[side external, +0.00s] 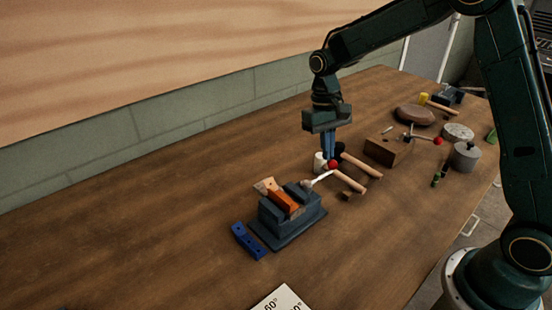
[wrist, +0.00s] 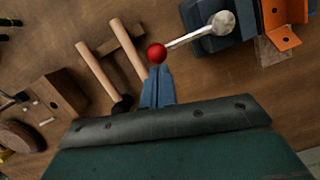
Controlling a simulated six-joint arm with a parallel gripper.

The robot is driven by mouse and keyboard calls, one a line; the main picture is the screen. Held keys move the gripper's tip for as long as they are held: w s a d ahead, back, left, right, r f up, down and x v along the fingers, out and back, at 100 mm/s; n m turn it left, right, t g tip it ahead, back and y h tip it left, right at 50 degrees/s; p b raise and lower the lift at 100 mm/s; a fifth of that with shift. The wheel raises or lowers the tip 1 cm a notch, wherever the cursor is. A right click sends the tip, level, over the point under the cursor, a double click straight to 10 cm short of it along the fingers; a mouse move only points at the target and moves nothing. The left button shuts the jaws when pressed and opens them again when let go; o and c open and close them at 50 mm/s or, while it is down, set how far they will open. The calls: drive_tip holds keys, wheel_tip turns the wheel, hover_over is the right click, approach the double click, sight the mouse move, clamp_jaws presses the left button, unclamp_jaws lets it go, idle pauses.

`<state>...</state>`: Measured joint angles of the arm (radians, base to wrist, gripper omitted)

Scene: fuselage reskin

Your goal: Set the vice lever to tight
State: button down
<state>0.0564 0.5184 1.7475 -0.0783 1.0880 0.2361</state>
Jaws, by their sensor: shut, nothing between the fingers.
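The vice (side external: 289,216) is a dark blue-grey block on the wooden table, with an orange bracket (side external: 284,199) in its jaws. Its lever (side external: 321,179) is a pale rod ending in a red ball (side external: 333,165). In the wrist view the lever (wrist: 184,40) runs from a round pale hub (wrist: 222,23) on the vice (wrist: 205,40) to the red ball (wrist: 156,53). My gripper (side external: 329,157) points down beside the ball. In the wrist view its blue fingers (wrist: 158,72) are shut and empty, with the tips right at the ball; I cannot tell whether they touch it.
Two wooden-handled hammers (side external: 362,166) lie close to my gripper, on the side away from the vice. A wooden block (side external: 386,151), a grey pot (side external: 466,156) and other items stand farther right. A blue drilled bar (side external: 248,241) lies left of the vice. The front table is mostly clear.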

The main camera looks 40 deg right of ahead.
drive_tip(key=shift+s, duration=0.1)
drive_tip(key=shift+s+d+m+y, duration=0.15)
drive_tip(key=shift+s+m+y, duration=0.25)
drive_tip(key=shift+s+m, duration=1.25)
drive_tip(key=s+a+m+t+y, duration=0.1)
drive_tip(key=s+a+m, duration=0.3)
drive_tip(key=m, duration=0.5)
drive_tip(key=shift+s+t, duration=0.3)
drive_tip(key=shift+s, duration=1.1)
drive_tip(key=shift+a, duration=0.15)
